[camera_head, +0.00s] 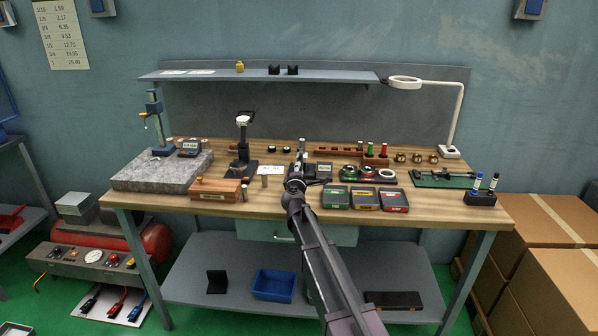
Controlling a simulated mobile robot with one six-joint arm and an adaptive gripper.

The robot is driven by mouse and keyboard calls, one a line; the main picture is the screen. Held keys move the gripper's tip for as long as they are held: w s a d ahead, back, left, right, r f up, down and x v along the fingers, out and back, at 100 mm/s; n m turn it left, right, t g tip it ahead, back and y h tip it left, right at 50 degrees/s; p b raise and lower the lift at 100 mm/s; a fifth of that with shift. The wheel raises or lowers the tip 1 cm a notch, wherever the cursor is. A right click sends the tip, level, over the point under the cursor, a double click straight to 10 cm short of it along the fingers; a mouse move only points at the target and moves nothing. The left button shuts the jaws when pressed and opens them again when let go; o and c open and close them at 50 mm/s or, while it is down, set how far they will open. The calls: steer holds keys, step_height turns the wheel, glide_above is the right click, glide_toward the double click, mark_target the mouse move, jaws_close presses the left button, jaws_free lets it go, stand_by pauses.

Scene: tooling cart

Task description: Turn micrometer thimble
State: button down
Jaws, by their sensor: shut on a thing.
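My gripper (298,179) is at the front middle of the wooden bench top, reached by my dark arm from below. It looks shut at a small dark device with a light upright part (301,158), which seems to be the micrometer in its stand. The fingertips and the thimble are too small and too covered by my gripper to make out. A small grey display unit (324,169) stands just right of my gripper.
Left of my gripper are a white card (270,170), a wooden block (215,190) and a granite plate (163,171). Close on the right are several flat cases (364,200) and round gauges.

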steer(key=shift+m, duration=0.5)
steer(key=c, duration=0.8)
jaws_free()
steer(key=shift+s, duration=0.15)
steer(key=s, duration=1.1)
steer(key=shift+s+a, duration=0.2)
steer(key=shift+s, duration=0.2)
